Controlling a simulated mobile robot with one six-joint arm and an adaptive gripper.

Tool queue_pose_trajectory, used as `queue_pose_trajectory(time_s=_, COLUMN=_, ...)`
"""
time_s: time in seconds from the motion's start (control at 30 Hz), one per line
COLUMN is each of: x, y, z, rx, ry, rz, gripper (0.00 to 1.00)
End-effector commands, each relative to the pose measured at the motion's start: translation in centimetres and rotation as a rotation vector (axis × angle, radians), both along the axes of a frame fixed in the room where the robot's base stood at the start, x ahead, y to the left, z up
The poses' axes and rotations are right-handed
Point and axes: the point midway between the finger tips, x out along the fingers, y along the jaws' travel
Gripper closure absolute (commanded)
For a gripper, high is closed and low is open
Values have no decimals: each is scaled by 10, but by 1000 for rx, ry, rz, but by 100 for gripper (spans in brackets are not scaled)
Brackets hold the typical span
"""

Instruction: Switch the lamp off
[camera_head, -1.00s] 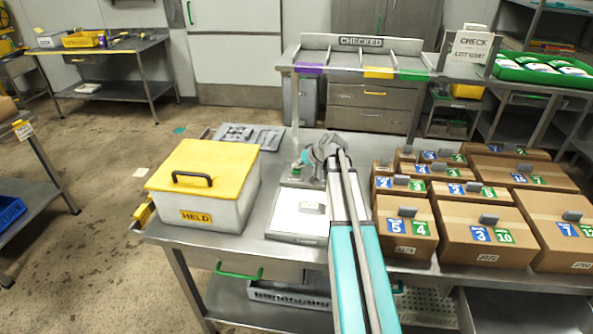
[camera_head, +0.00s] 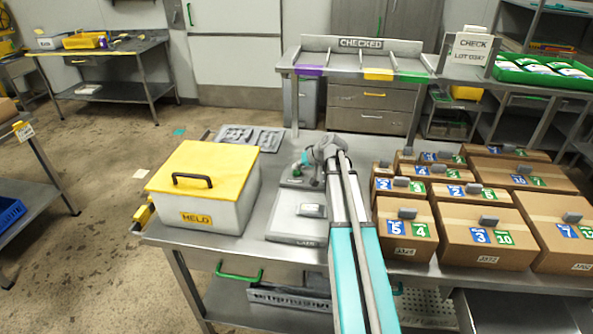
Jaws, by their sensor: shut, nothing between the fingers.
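A flat panel (camera_head: 290,224), probably the lamp, lies on the steel table just right of the yellow-lidded box. Its top now looks dull grey and unlit, and a small grey block (camera_head: 312,211) rests on it. Its front label is too small to read surely. My gripper (camera_head: 300,168) is shut and empty, low over the table just behind the panel. A small dark base with a green part (camera_head: 292,181) sits at the fingertips. Whether the fingers touch it I cannot tell.
The box marked HELD (camera_head: 205,213) stands left of the panel. A grey tray (camera_head: 250,138) lies behind it. Several labelled cartons (camera_head: 470,243) crowd the table's right side, close to my arm. The CHECKED bench (camera_head: 360,73) stands behind the table.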

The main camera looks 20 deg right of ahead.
Motion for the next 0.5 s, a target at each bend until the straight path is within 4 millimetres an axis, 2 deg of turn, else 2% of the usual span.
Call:
queue_pose_trajectory(time_s=0.2, x=0, y=0, z=11, rx=0, ry=0, rz=0, gripper=100)
queue_pose_trajectory(time_s=0.5, x=0, y=0, z=13, rx=0, ry=0, rz=0, gripper=100)
